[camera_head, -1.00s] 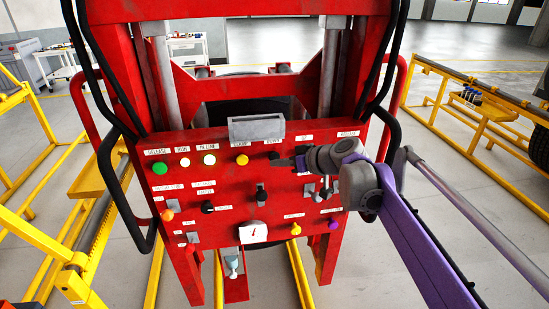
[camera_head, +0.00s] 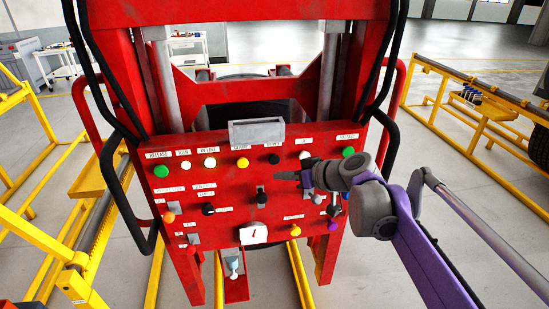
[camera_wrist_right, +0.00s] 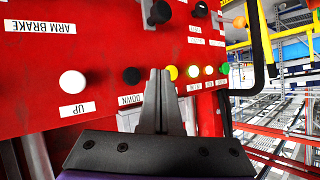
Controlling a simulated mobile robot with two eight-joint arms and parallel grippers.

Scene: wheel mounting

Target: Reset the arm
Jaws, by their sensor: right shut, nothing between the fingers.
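My right gripper (camera_head: 282,176) is shut and empty, in front of the upper right part of the red control panel (camera_head: 225,220). In the head view its tips sit just below the black button (camera_head: 274,158). The right wrist view shows the closed fingers (camera_wrist_right: 160,78) pointing toward the panel, beside the black DOWN button (camera_wrist_right: 132,75) and yellow button (camera_wrist_right: 172,72). The white UP button (camera_wrist_right: 73,83) is apart to the left. I see no contact with a button, but the exact gap to the panel cannot be told. My left gripper is out of view.
The panel also carries a green button (camera_head: 161,171), a lever (camera_head: 260,196) and a gauge (camera_head: 253,234). Black hoses and handles (camera_head: 391,145) flank the red machine. Yellow frames (camera_head: 440,95) stand on both sides. Grey floor (camera_head: 380,275) is open at the lower right.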

